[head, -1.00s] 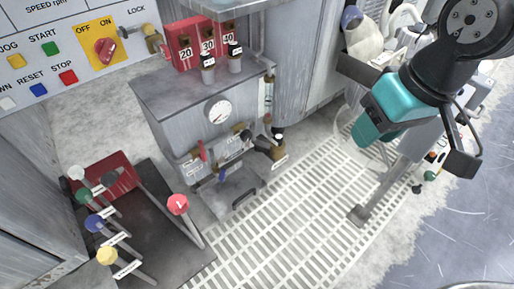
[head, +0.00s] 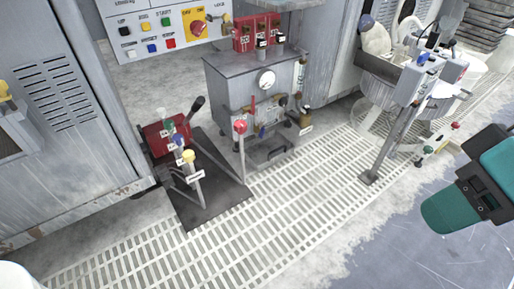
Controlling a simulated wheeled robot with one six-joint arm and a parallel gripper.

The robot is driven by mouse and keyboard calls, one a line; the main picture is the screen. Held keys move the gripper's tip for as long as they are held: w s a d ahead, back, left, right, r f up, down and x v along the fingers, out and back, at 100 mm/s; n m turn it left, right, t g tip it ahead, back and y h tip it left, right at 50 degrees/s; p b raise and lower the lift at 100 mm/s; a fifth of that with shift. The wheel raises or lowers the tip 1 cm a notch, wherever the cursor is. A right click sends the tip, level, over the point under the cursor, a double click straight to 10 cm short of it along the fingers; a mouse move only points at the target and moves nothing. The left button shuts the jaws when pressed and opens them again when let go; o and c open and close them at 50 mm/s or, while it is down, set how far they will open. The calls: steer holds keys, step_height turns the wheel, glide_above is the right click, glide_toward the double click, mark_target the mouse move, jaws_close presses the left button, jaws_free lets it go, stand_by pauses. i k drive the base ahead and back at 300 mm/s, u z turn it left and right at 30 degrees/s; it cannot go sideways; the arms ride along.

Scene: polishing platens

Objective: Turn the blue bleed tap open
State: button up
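A small blue handle (head: 262,132), which looks like the blue bleed tap, sits low on the front of the grey cabinet (head: 235,88), below a round white gauge (head: 266,79). It is tiny here, and I cannot tell its exact angle. A red handle (head: 252,106) is up and left of it, and brass fittings (head: 283,102) are to its right. The red-knobbed lever (head: 240,127) stands in front of the cabinet's left part. Part of my teal and black arm shows at the right edge, far from the cabinet; my gripper's fingers are not in view.
A lever stand with green, blue and yellow knobs (head: 188,156) stands on a dark plate (head: 213,205) left of the cabinet. A post with a grey box (head: 413,82) stands at the right. White floor grating (head: 300,195) lies clear in front.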

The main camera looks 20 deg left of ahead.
mark_target(262, 131)
steer(key=u, duration=1)
steer(key=i, duration=1.6)
steer(key=z, duration=0.85)
